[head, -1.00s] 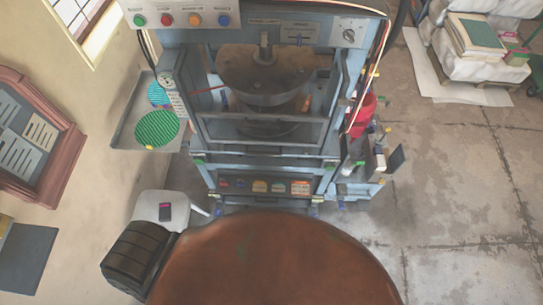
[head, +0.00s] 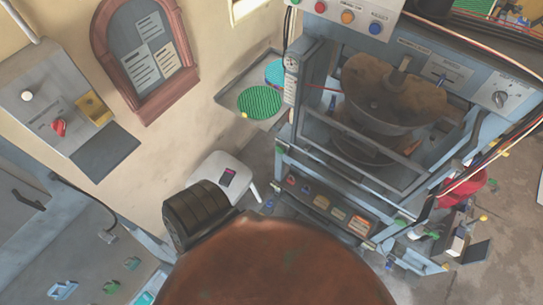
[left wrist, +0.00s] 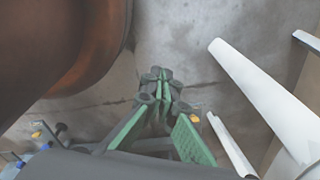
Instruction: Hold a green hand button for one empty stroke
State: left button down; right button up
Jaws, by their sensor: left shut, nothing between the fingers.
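The press (head: 400,100) stands at the right of the head view. Small green parts sit at its front frame's left corner (head: 279,150) and right corner (head: 399,222); they look like the hand buttons but are too small to be sure. A green button (head: 295,2) on its top panel is partly cut off by the picture edge. My left gripper (left wrist: 160,80) shows in the left wrist view, its green fingers shut and empty above the concrete floor, touching no button. It does not show in the head view. My right gripper is in neither view.
A white stool (head: 222,175) with a dark phone-like object stands left of the press. A tray (head: 240,100) with green and teal discs juts from the wall. A grey wall box (head: 45,95) with a red knob is at the left. White legs (left wrist: 260,90) stand right of the gripper.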

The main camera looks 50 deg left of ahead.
aim_at(279, 148)
jog(key=u, duration=1.5)
jog(key=k, duration=0.6)
jog(key=z, duration=0.3)
jog(key=i, duration=0.5)
